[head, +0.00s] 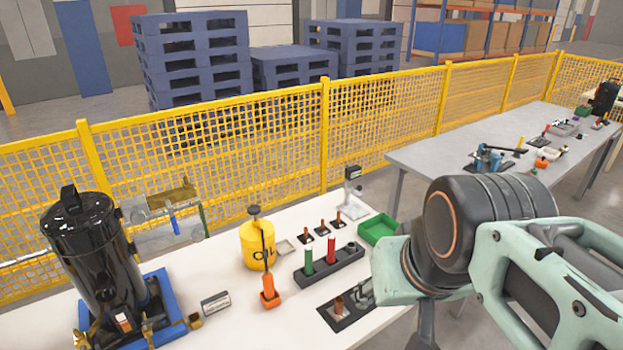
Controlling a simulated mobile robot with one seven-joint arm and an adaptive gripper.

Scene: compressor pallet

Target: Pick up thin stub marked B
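Several small copper-coloured stubs stand upright on dark square bases on the white table: one at the left (308,234), one in the middle (323,228) and one at the right (338,216). A thicker copper-coloured piece (339,305) stands on a black plate near the table's front. The letters are too small to read, so I cannot tell which stub is marked B. My arm fills the right side of the view and hides part of the table's right end. I cannot make out my gripper's fingertips.
A black holder (345,264) carries a green and a red cylinder. An orange tool (269,291), yellow canister (257,245), green tray (378,229) and grey stand (354,190) are nearby. A black compressor (93,255) stands left. Yellow fencing (250,150) runs behind the table (235,322).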

